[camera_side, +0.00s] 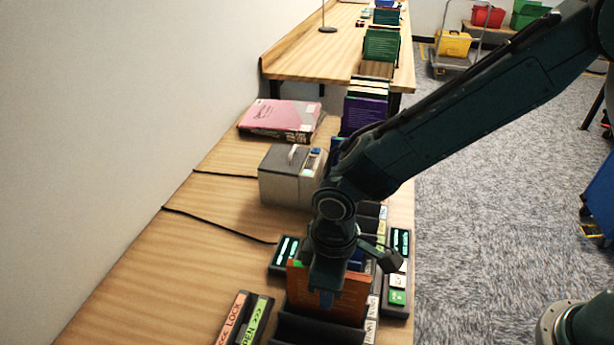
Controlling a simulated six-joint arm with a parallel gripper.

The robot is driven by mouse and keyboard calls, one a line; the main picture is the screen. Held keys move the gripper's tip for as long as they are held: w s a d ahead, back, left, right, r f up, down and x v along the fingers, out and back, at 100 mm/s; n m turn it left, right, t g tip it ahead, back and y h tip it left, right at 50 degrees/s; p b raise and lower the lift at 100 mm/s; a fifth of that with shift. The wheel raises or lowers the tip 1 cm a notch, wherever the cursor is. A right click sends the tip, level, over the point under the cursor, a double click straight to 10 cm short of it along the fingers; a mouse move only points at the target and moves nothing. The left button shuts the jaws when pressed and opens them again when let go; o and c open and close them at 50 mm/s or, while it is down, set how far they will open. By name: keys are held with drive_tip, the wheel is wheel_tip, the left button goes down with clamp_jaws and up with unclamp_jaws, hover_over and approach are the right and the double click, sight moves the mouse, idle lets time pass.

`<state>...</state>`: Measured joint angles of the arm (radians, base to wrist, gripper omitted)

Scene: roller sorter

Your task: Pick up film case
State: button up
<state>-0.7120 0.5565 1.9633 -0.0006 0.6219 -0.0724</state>
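My gripper (327,298) points down over the near end of the dark rack (300,327) on the wooden table. It is right at an upright orange-brown case (350,303), and part of it covers the case's face. I cannot tell whether the fingers are closed on the case or only in front of it. No film case can be told by its label; the orange-brown case may be one. Blue cases show partly behind it, and my arm hides much of the rack.
A grey box-shaped machine (285,178) and a pink-covered book (280,118) lie further back. Panels reading LOCK (232,318) and OPEN (258,320) stand at the front. Lit green displays (285,250) flank the rack. Purple cases (362,112) stand behind.

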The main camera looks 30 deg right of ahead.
idle(0.3)
clamp_jaws()
drive_tip(key=shift+r, duration=0.1)
wheel_tip(320, 180, up, 20)
drive_tip(key=shift+r, duration=0.15)
idle(0.7)
idle(0.5)
